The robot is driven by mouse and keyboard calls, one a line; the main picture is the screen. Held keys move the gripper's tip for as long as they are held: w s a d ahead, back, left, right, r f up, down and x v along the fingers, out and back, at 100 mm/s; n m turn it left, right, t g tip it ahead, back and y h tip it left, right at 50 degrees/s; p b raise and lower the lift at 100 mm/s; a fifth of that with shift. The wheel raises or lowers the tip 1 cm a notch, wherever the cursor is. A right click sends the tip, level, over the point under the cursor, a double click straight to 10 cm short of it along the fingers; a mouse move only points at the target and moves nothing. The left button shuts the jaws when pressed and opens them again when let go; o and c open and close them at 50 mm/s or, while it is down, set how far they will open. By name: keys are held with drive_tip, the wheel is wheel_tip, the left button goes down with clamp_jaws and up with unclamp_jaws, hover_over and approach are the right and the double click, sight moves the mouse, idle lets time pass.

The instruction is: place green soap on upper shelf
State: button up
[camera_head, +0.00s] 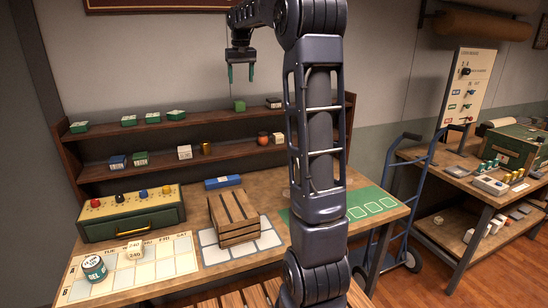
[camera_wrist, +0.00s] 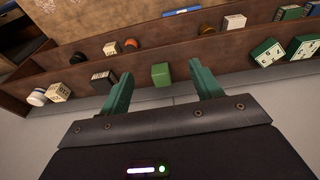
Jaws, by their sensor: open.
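The green soap (camera_head: 239,105), a small plain green block, rests on the upper shelf (camera_head: 210,116), right of its middle. It also shows in the wrist view (camera_wrist: 161,76), between and beyond my fingertips. My gripper (camera_head: 241,74) is open and empty above the soap, with a clear gap between them in the head view. Its two green fingers (camera_wrist: 160,70) are spread apart in the wrist view. My arm hides the right part of the shelves in the head view.
Several green-and-white boxes (camera_head: 129,120) stand left on the upper shelf. A dark-and-white box (camera_head: 273,102) is close right of the soap. The lower shelf holds boxes and a tin (camera_head: 206,149). A wooden crate (camera_head: 234,215) and a green drawer box (camera_head: 131,213) stand on the table.

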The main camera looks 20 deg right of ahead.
drive_tip(key=s+a+f+t, duration=0.1)
drive_tip(key=s+f, duration=0.2)
drive_tip(key=s, duration=0.9)
drive_tip(key=s+a+f, duration=0.1)
drive_tip(key=s+f, duration=0.1)
drive_tip(key=s, duration=1)
drive_tip(key=s+f+t, duration=0.1)
drive_tip(key=s+f, duration=1.2)
drive_tip(key=s, duration=0.4)
drive_tip(key=shift+f, duration=0.3)
